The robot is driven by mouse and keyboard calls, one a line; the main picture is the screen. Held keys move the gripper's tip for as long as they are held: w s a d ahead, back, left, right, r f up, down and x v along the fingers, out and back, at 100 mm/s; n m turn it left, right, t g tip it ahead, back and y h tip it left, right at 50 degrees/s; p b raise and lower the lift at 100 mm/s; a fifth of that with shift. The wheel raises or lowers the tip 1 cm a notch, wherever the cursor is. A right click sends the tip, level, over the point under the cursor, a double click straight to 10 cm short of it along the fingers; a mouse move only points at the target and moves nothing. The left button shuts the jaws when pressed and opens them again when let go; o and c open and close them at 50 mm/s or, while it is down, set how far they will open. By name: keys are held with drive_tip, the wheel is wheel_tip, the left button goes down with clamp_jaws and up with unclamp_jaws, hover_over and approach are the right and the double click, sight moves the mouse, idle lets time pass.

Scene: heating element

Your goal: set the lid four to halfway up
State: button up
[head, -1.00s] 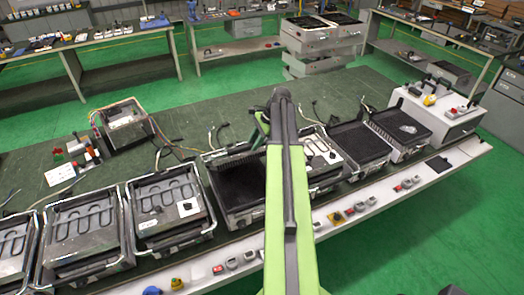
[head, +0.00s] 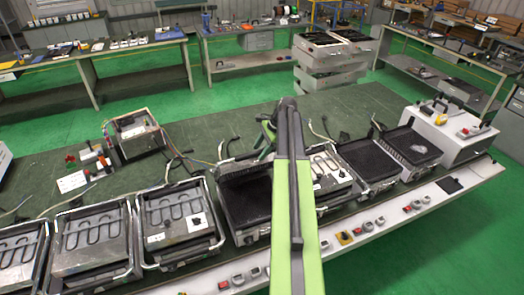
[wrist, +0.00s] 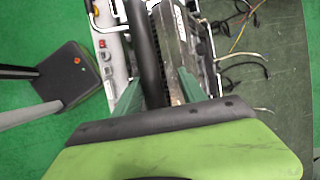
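Several grill-like heating units stand in a row along the bench in the head view. The fourth from the left (head: 250,203) has a dark plate, with a ridged dark lid edge (head: 238,163) raised at its back; its exact angle is hard to tell. I see no numbers on the lids. My gripper (head: 264,138) is behind this unit, partly hidden by my arm. In the wrist view, its two green fingers (wrist: 158,78) are apart, with a dark round bar (wrist: 143,40) between them. I cannot tell whether they touch the bar.
Units with bare heating coils (head: 178,212) stand at the left; dark-plated units (head: 368,160) stand at the right. A white box (head: 450,133) is at the bench's right end. Small switches (head: 325,245) line the front ledge. Loose cables (head: 180,160) lie behind the units.

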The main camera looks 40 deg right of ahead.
drive_tip(key=shift+s+a+r, duration=0.15)
drive_tip(key=shift+s+r, duration=0.15)
drive_tip(key=shift+s, duration=0.05)
drive_tip(key=shift+r+p, duration=0.3)
drive_tip(key=shift+p, duration=0.2)
drive_tip(key=p+v, duration=0.5)
drive_tip(key=shift+s+r, duration=0.2)
drive_tip(key=shift+s, duration=0.05)
drive_tip(key=s+d+f+b, duration=0.1)
drive_tip(key=s+d, duration=0.7)
drive_tip(key=shift+f, duration=0.15)
drive_tip(key=shift+s+d, duration=0.1)
drive_tip(key=shift+s, duration=0.15)
